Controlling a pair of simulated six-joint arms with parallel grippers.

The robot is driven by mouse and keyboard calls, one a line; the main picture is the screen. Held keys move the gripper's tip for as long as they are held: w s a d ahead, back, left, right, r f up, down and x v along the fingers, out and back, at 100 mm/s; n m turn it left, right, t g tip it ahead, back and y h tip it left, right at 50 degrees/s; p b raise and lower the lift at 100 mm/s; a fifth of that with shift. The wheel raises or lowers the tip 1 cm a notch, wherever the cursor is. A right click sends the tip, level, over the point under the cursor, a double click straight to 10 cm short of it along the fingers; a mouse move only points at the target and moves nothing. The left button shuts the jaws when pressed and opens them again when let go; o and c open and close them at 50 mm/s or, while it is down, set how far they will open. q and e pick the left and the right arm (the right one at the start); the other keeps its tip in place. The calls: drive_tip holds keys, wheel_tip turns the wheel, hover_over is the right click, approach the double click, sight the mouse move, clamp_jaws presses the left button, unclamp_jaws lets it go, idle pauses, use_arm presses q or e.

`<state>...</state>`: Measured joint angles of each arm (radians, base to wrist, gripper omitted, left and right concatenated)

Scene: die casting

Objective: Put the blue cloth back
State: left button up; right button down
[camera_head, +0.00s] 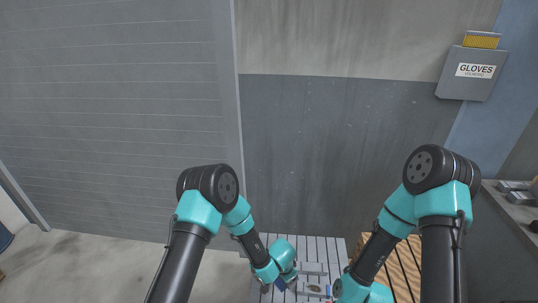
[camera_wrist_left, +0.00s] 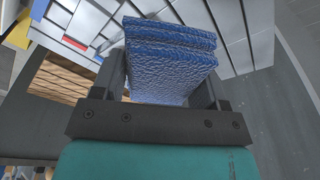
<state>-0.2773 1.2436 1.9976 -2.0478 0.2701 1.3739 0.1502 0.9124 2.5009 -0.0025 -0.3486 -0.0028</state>
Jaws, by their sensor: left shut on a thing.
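The blue cloth (camera_wrist_left: 170,62) is a thick, folded, textured pad and fills the middle of the left wrist view. My left gripper (camera_wrist_left: 160,85) is shut on it, with a dark finger on each side. The cloth sticks out beyond the fingertips, over a light slatted surface; I cannot tell whether it touches that surface. In the head view my left gripper (camera_head: 273,286) is small, low in the picture, with a bit of dark blue beside it. My right arm reaches down to the bottom edge there, and its fingers are out of sight.
A light grey slatted table (camera_head: 311,247) lies under the arms, with grey metal pieces (camera_head: 314,268) on it. A wooden slatted surface (camera_head: 408,262) is to its right. A grey glove dispenser (camera_head: 473,72) hangs on the right wall. Coloured blocks (camera_wrist_left: 75,43) show in the left wrist view.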

use_arm(q)
drive_tip(key=w+a+r+n, duration=0.2)
drive_tip(key=a+n, duration=0.1)
drive_tip(key=a, duration=0.6)
drive_tip(key=w+a+r+n+y, duration=0.1)
drive_tip(key=w+a+r+n, duration=0.1)
drive_tip(key=a, duration=0.7)
drive_tip(key=w+a+r+n, duration=0.2)
drive_tip(key=w+a+n, duration=0.2)
drive_tip(key=a, duration=0.5)
drive_tip(key=shift+a+r+n+t, duration=0.25)
drive_tip(key=shift+a+n+t, duration=0.15)
drive_tip(key=shift+n, duration=0.5)
